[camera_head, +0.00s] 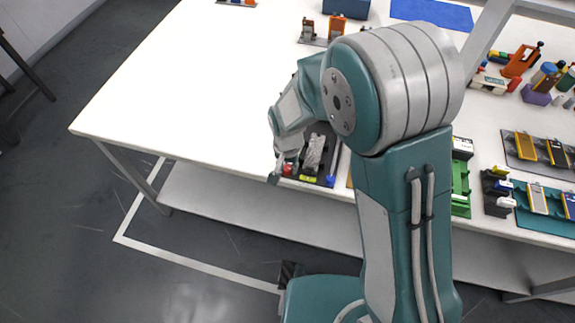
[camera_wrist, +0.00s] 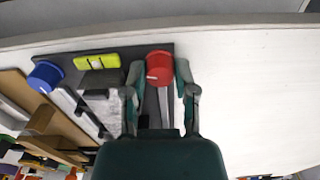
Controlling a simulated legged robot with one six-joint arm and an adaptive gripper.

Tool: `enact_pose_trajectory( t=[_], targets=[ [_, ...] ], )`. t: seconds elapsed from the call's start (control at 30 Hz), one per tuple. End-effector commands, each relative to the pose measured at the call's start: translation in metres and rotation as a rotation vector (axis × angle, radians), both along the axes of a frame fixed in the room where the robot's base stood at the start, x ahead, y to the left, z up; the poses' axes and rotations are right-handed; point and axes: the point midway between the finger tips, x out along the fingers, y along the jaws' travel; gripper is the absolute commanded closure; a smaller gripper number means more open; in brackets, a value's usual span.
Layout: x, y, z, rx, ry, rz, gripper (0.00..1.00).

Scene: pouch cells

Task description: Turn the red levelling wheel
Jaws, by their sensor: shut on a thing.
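The red levelling wheel (camera_wrist: 159,68) is at one corner of a dark base plate (camera_wrist: 60,50), and shows small in the head view (camera_head: 288,169) near the table's front edge. My gripper (camera_wrist: 160,80) has one finger on each side of the wheel and is shut on it. In the head view my gripper (camera_head: 281,168) reaches down to that corner. The blue wheel (camera_wrist: 45,76) sits at the plate's other corner. A yellow-green strip (camera_wrist: 96,61) lies between the two wheels. A grey block (camera_wrist: 101,100) on the plate is partly hidden by my gripper.
The white table (camera_head: 190,90) is clear to the left of the plate. Trays with orange and yellow parts (camera_head: 537,150) stand at the right. A blue mat (camera_head: 432,13) and a small orange-and-brown fixture (camera_head: 322,30) are farther back. My arm hides the table's middle.

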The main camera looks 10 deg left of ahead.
Motion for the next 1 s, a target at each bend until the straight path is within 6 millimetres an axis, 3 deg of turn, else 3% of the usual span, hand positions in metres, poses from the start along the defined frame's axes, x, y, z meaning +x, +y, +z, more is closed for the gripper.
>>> enact_pose_trajectory(
  t=[0.2, 0.23, 0.3, 0.73, 0.87, 1.0],
  targets=[
    [0.001, 0.001, 0.0, 0.003, -0.003, 0.001, 1.0],
    [0.001, 0.001, 0.0, 0.003, -0.003, 0.001, 0.55],
    [0.001, 0.001, 0.0, 0.003, -0.003, 0.001, 0.29],
    [0.001, 0.0, 0.004, 0.003, -0.002, 0.001, 0.29],
    [0.001, 0.0, 0.021, 0.004, -0.004, 0.001, 0.29],
    [0.001, 0.001, 0.05, 0.004, -0.005, 0.002, 0.29]
  ],
)
